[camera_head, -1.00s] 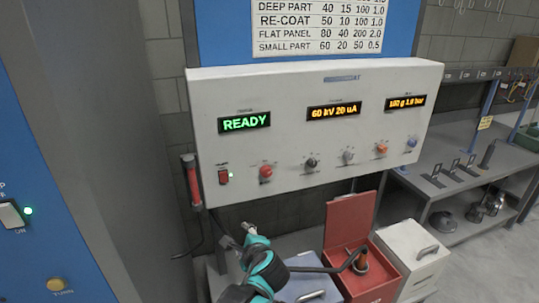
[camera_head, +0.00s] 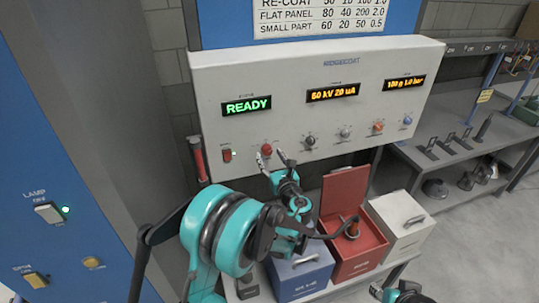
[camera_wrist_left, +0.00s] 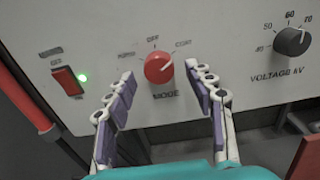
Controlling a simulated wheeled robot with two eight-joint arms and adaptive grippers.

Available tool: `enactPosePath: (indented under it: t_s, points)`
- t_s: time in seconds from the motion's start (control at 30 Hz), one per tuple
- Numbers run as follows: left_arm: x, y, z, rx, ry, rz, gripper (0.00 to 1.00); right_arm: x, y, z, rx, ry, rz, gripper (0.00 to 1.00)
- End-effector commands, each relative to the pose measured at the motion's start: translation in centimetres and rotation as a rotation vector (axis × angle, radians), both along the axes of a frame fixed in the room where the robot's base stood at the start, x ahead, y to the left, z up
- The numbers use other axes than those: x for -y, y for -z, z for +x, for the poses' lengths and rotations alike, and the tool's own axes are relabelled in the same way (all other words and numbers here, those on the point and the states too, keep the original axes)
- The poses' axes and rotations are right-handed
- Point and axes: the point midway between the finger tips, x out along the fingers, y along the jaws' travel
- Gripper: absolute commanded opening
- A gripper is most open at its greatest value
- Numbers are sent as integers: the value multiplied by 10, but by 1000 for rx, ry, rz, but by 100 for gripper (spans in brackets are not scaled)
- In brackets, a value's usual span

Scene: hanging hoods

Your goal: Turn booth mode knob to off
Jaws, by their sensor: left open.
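The red booth mode knob (camera_head: 266,149) is on the front of the white control panel, above the label MODE. In the left wrist view the knob (camera_wrist_left: 158,68) sits below OFF, with another setting to its left and CONT to its right. Its pale pointer mark seems to lean up and right, toward CONT. My left gripper (camera_head: 273,158) is open just in front of the knob. In the wrist view its fingers (camera_wrist_left: 165,90) stand either side below the knob, apart from it. A teal part of my right arm shows at the bottom edge; its jaws are unclear.
The panel also carries a red switch (camera_head: 227,155) with a green light, and the black voltage knob (camera_head: 310,141). A red bar (camera_head: 198,158) hangs at the panel's left end. Below stand a blue box (camera_head: 303,277), an open red box (camera_head: 357,268) and a white box (camera_head: 402,226).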

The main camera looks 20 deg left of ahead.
Motion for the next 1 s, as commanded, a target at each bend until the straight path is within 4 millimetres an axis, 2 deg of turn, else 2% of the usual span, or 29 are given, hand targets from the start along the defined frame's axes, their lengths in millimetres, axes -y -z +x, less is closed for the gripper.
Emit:
enactPosePath:
  t_s: [0.13,0.4,0.6,1.0]
  points:
    - [-6,0,9,1,1,-1,54,0,-1,0,0,0,0,40]
    - [-7,0,10,0,1,-2,54,0,-1,0,0,0,0,40]
    - [-7,0,10,0,1,-2,4,0,-1,0,0,0,0,40]
    - [-7,1,10,28,1,-44,4,0,4,0,0,0,0,40]
